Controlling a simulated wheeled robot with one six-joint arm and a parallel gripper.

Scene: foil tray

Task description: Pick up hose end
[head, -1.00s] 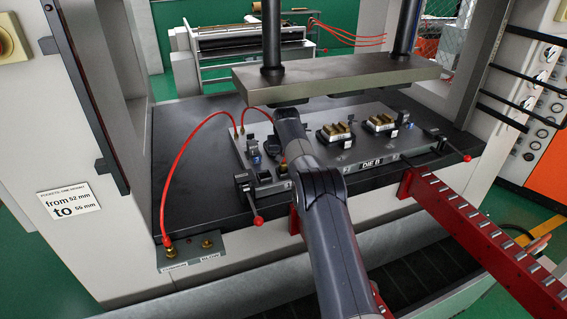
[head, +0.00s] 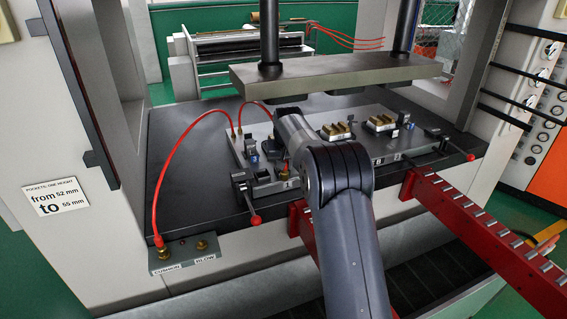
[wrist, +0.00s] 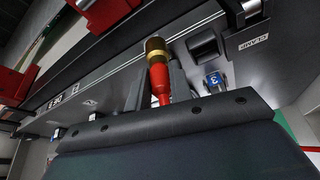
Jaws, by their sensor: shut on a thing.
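The hose end (wrist: 157,65), a brass coupling on a red sleeve, stands between the two dark fingers of my gripper (wrist: 158,88) in the wrist view. The fingers are shut on it. In the head view my arm covers most of my gripper and the hose end. A short red hose (head: 256,102) leaves the back left of the die (head: 246,140) and runs behind my arm. Another red hose (head: 172,160) arcs from the die to the fitting marked CUSHION. The brass fitting marked BLOW (head: 202,245) is bare.
The press's upper plate (head: 335,75) hangs low over the die. Clamps with red-knobbed levers (head: 254,219) stand at the die's front corners. Red roller rails (head: 470,225) jut out at front right. The dark press bed (head: 190,185) left of the die is mostly clear, crossed by the hose.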

